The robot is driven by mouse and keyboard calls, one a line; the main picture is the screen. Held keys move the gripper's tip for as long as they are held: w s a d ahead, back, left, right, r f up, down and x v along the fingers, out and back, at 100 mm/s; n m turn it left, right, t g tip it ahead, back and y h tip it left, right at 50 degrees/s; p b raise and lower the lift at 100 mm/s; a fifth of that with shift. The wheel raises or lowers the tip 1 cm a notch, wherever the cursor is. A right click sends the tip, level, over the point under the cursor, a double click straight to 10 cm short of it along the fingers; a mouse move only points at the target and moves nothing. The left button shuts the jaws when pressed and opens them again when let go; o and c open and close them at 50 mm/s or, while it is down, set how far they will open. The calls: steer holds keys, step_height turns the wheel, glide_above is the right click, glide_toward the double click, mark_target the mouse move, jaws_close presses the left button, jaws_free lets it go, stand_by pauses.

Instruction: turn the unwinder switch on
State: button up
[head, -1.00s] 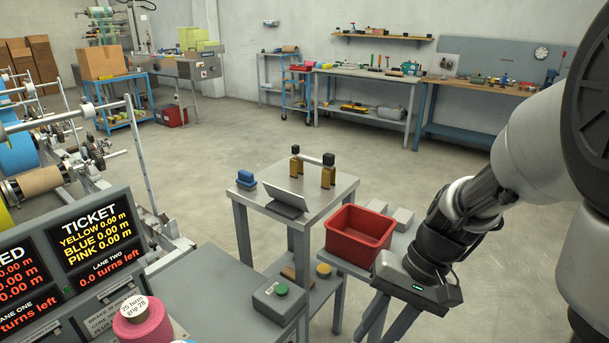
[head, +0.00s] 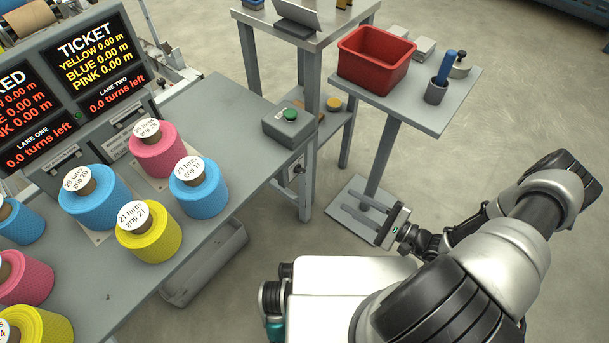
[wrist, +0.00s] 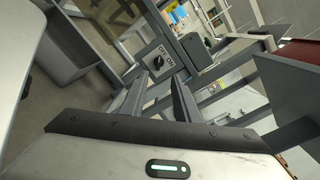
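A small grey switch box with a dark rotary knob (head: 298,171) is mounted on the side of the grey bench, below its right end. In the wrist view the knob (wrist: 158,61) shows on a pale plate, beyond my fingertips; its labels are too small to read. My gripper (head: 343,200) is low, right of the switch and apart from it, with its two fingers pointing left. In the wrist view my gripper (wrist: 160,76) is open, with a gap between the fingers and nothing held.
A green button box (head: 288,124) stands on the bench corner above the switch. A small stand (head: 445,112) with a red bin (head: 376,58) rises beside my gripper. Colored rolls, such as a yellow one (head: 148,238), crowd the bench.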

mark_target(302, 172)
steer(key=shift+m+t, duration=0.4)
steer(key=x, duration=0.5)
steer(key=f+x, duration=0.1)
steer(key=x, duration=0.5)
steer(key=b+x, duration=0.1)
steer(key=x, duration=0.5)
steer(key=shift+w+a+f, duration=0.15)
steer(key=shift+w+f, duration=0.05)
steer(key=shift+f, duration=0.2)
jaws_close()
